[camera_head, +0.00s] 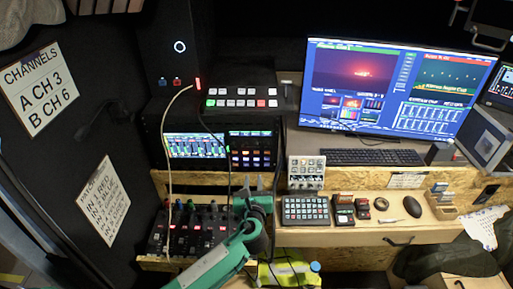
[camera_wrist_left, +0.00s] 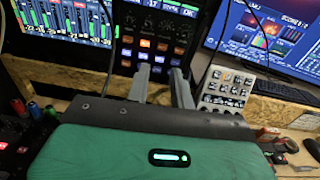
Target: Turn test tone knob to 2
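My left gripper (camera_head: 254,183) reaches up from the bottom in the head view, in front of the rack below the button panel. In the left wrist view its two grey fingers (camera_wrist_left: 160,80) stand apart with nothing seen between them. Ahead of them is a dark panel (camera_head: 252,150) with lit orange and blue buttons and small knobs along its top; it also shows in the wrist view (camera_wrist_left: 155,40). A light grey box with small knobs (camera_head: 306,172) stands to the right of the fingers. I cannot read which knob is the test tone one. My right gripper is not in view.
A black mixer (camera_head: 190,232) with coloured knobs is left of my left arm. A keypad (camera_head: 305,210), a mouse (camera_head: 412,206) and a keyboard (camera_head: 372,157) lie on the desk. A thin cable hangs near my gripper. A monitor (camera_head: 390,88) stands behind.

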